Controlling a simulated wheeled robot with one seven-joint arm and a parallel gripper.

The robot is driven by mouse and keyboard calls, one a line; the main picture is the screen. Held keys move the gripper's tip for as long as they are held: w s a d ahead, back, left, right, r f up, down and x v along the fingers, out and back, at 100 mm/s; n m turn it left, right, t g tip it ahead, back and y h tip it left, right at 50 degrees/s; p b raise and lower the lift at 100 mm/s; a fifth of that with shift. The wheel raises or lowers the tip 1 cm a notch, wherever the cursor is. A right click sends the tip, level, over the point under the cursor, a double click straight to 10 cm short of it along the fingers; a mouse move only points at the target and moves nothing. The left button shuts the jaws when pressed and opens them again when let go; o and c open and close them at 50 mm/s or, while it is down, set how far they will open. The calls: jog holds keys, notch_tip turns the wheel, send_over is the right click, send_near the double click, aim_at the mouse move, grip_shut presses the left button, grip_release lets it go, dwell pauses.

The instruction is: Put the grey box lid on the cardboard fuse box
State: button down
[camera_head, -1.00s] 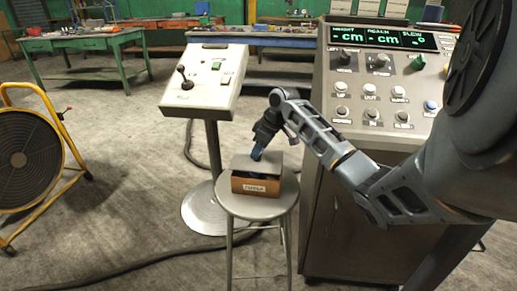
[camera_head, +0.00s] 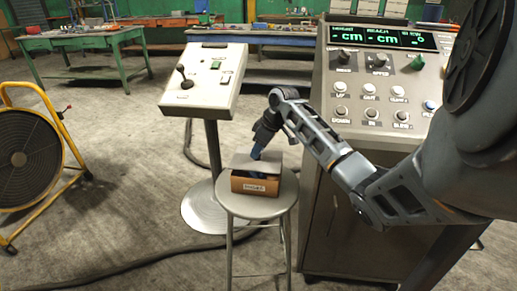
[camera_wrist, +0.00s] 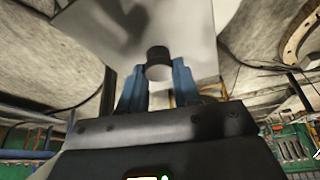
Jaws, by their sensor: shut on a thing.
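The cardboard fuse box (camera_head: 254,186) stands on a round grey stool and carries a small white label on its front. The grey box lid (camera_head: 243,162) is at the top of the box, and a dark gap with some blue shows below it at the right. Whether the lid touches the box rim I cannot tell. My gripper (camera_head: 256,154) is above the box, shut on the lid's knob. In the wrist view the blue fingers of my gripper (camera_wrist: 159,85) sit either side of the dark round knob (camera_wrist: 158,56), with the pale lid plate (camera_wrist: 185,25) beyond.
A yellow-framed fan (camera_head: 28,160) is at the left. Open floor lies between fan and stool.

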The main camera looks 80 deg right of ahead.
aim_at(267, 161)
jog(key=shift+f+b, duration=0.4)
jog(key=shift+f, duration=0.9)
dwell(0.5)
jog(key=c, duration=0.7)
grip_release()
jog(key=v, duration=0.8)
jog(key=shift+p, duration=0.3)
jog(key=shift+f, duration=0.1)
